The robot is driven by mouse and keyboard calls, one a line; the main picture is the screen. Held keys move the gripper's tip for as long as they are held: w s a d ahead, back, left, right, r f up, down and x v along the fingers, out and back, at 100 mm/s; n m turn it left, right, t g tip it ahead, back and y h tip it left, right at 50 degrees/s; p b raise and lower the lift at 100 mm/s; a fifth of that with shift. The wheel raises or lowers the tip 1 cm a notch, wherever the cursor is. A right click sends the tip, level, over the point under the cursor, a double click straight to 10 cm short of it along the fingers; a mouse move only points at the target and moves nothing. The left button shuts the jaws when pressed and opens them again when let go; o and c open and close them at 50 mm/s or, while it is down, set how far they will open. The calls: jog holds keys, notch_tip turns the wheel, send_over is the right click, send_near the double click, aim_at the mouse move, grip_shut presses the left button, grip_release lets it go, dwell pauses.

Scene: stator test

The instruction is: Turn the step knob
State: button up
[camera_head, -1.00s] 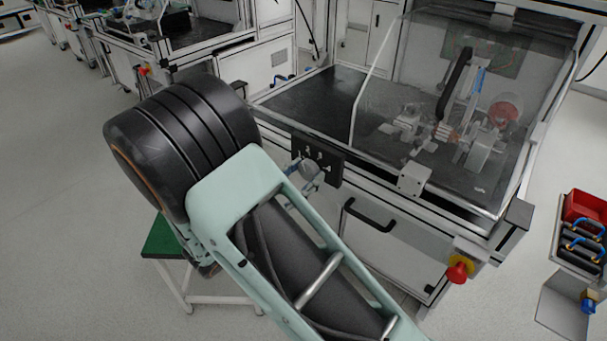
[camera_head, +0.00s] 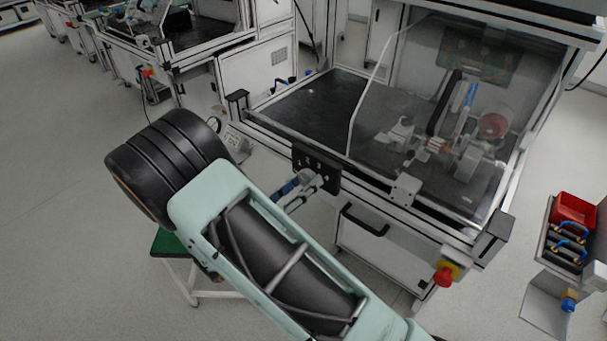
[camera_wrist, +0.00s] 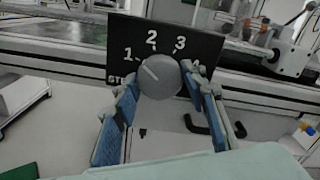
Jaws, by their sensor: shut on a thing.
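The step knob (camera_wrist: 158,76) is a round grey dial with a light pointer line on a black panel (camera_wrist: 207,43) with white numbers 1, 2, 3 and a partly hidden 4. The pointer line points up and left, roughly between 1 and 2. My gripper (camera_wrist: 160,92) has its two blue-padded fingers on the left and right sides of the knob, shut on it. In the head view the gripper (camera_head: 307,183) reaches the black panel (camera_head: 328,177) on the bench front; the knob there is mostly hidden.
The panel is on the front of a test bench with a black top (camera_head: 315,105) and a clear cover. A black handle (camera_head: 365,220) and a red emergency button (camera_head: 445,275) are on the bench front. A green-topped stool (camera_head: 168,243) stands behind my arm.

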jog(key=shift+n+p, duration=1.05)
jog(key=shift+n, duration=0.35)
jog(key=o, duration=1.2)
jog(key=shift+c, duration=0.2)
jog(key=shift+a, duration=0.1)
jog(key=v, duration=1.2)
